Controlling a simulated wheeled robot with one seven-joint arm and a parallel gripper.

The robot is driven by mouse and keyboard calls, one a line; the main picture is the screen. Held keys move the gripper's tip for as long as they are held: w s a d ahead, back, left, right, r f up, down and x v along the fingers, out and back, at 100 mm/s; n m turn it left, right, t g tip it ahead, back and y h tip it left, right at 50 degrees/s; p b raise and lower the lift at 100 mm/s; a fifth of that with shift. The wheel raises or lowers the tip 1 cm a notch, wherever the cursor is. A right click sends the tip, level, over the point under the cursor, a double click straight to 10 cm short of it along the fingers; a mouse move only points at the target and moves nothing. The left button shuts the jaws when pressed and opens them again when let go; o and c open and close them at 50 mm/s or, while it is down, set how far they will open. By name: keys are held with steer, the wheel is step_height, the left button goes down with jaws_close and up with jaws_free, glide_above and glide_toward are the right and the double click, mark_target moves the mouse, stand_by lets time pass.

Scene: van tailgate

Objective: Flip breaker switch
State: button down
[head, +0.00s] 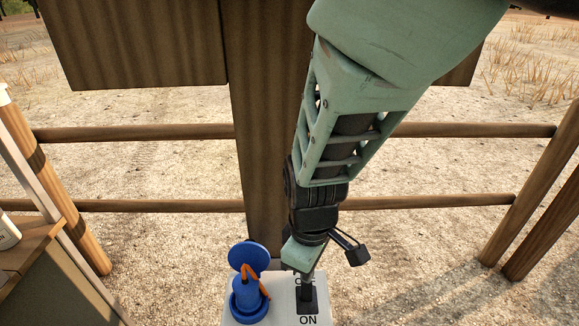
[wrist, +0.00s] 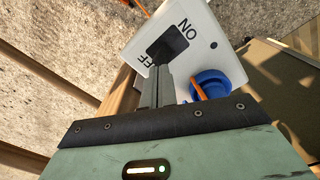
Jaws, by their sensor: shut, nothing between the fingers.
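The white breaker panel (head: 285,318) is at the bottom of the head view, marked OFF above and ON below its black switch (head: 309,300). My gripper (head: 307,283) points down with its fingers shut and empty, over the OFF end of the switch, hiding part of that word. In the wrist view the panel (wrist: 205,47) is tilted, and the shut fingertips (wrist: 163,72) overlap the near edge of the dark switch (wrist: 170,43), beside the OFF letters. I cannot tell whether they touch it, nor which way the switch is tipped.
A blue socket (head: 247,299) with a raised lid and an orange cable (head: 254,281) stands on the panel, left of the switch. A wooden post (head: 262,150) rises behind. Wooden rails cross the sandy ground. A wooden counter (head: 30,245) with a white container is at left.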

steer(key=shift+f+b, duration=0.6)
steer(key=shift+f, duration=0.2)
stand_by(0.5)
step_height(320, 180, up, 7)
steer(key=p, duration=0.7)
steer(key=shift+r, duration=0.15)
